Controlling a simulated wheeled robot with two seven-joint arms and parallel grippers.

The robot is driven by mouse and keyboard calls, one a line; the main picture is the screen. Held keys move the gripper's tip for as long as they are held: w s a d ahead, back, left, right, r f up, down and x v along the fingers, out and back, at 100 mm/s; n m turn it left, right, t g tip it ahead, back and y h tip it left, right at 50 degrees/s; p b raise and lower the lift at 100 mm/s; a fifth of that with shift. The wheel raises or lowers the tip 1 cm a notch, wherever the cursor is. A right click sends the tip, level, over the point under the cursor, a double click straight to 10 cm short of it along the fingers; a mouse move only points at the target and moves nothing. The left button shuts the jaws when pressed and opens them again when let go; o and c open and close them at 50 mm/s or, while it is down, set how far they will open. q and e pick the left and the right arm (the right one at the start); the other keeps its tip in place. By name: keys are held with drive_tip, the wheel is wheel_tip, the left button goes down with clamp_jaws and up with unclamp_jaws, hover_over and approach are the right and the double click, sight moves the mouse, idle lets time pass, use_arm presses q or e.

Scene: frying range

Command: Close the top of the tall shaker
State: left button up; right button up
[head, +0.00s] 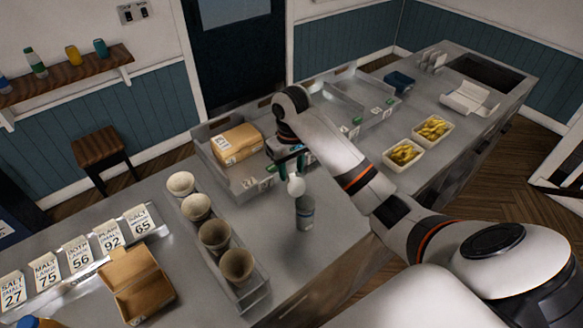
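The tall shaker (305,213) is a grey cylinder with a label, standing upright on the steel counter just right of the cup rack. A rounded white top (296,186) shows at its upper end, raised and offset to the left; its exact joint with the body is too small to tell. My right gripper (290,165) is just above the white top, pointing down. Its dark fingers appear apart, with nothing clearly between them. Whether a fingertip touches the top cannot be told. My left gripper is out of view.
Several paper cups stand in a rack (258,291) left of the shaker. A cardboard box (237,143) sits in a steel tray behind. An open carton (135,285) and numbered cards (78,254) lie left. Counter around the shaker's front is clear.

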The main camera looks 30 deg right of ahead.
drive_tip(key=shift+s+f, duration=0.15)
drive_tip(key=shift+f, duration=0.05)
clamp_jaws()
idle(0.3)
